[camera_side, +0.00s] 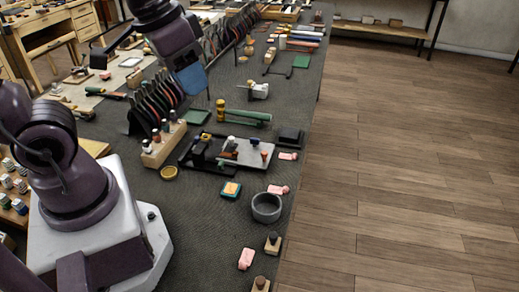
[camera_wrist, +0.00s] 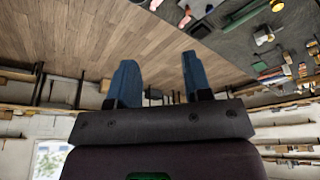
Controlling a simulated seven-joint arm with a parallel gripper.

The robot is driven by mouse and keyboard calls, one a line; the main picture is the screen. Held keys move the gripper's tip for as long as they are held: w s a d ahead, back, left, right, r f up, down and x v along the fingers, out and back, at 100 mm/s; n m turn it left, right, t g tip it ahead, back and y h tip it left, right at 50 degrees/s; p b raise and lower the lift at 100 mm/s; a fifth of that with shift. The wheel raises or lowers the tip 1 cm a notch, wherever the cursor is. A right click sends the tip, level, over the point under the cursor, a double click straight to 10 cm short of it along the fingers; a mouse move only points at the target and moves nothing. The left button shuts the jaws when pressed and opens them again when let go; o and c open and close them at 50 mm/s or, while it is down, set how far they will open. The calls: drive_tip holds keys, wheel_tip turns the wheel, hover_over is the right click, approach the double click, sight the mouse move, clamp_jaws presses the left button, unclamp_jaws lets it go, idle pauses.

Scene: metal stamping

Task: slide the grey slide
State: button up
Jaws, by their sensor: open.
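What looks like the grey slide is a flat grey plate (camera_side: 243,153) on a black base (camera_side: 206,163) in the middle of the bench in the side view. Small upright pieces, one with a white top and one reddish, stand on or beside it. My gripper (camera_side: 197,88) is above the bench, up and to the left of the slide in the picture, apart from it. In the wrist view my gripper (camera_wrist: 158,75) shows two blue fingers spread apart with nothing between them. I cannot make out the slide in the wrist view.
Close around the base are a wooden block with stamps (camera_side: 163,145), a green-handled hammer (camera_side: 247,116), a black block (camera_side: 290,135) and a grey bowl (camera_side: 266,207). A rack of pliers (camera_side: 157,103) stands behind the wooden block. Open wooden floor (camera_side: 420,150) lies right of the bench.

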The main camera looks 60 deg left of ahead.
drive_tip(key=w+a+f+n+g, duration=0.3)
drive_tip(key=w+f+n, duration=0.2)
drive_tip(key=w+f, duration=0.3)
drive_tip(key=n, duration=1.2)
approach(264, 152)
drive_tip(key=f, duration=0.9)
drive_tip(key=shift+w, duration=0.2)
clamp_jaws()
